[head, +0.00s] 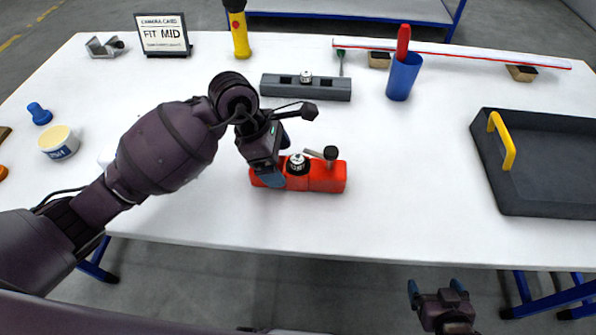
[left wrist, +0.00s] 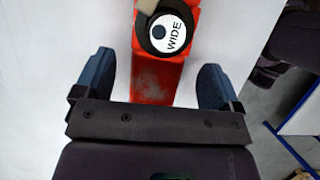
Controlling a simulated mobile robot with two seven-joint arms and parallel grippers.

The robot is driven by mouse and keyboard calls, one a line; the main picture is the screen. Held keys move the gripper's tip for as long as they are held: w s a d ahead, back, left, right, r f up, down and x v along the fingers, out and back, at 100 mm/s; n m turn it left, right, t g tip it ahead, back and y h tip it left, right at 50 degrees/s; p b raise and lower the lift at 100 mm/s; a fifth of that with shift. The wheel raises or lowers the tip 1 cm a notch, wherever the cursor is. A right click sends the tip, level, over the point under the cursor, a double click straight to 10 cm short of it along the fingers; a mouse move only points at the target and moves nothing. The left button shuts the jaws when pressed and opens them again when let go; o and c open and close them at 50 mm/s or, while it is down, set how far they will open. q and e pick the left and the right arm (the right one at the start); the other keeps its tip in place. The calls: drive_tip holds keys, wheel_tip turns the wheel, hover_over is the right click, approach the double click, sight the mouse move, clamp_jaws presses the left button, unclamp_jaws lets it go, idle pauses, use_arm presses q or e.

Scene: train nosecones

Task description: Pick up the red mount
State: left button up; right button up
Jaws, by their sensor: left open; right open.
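The red mount (head: 328,177) is a red block lying on the white table near its front edge, with a round black-and-white part and a dark knob on top. In the left wrist view the red mount (left wrist: 157,83) runs up between my fingers, and its round part reads "WIDE". My left gripper (head: 270,172) is over the mount's left end, which it partly hides. In the left wrist view my left gripper (left wrist: 154,85) is open, with one blue finger on each side of the mount and gaps between. My right gripper (head: 439,290) is open and empty, in front of the table.
A grey block (head: 330,90) lies behind the mount. A blue cup (head: 402,78) holds a red-handled item. A black tray (head: 545,205) with a yellow handle (head: 502,140) is at right. A sign reading "FIT MID" (head: 163,35) stands at the back left. The table right of the mount is clear.

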sight(283, 164)
use_arm(q)
drive_tip(key=shift+x, duration=1.7)
drive_tip(key=shift+w+r, duration=0.1)
drive_tip(key=c, duration=1.1)
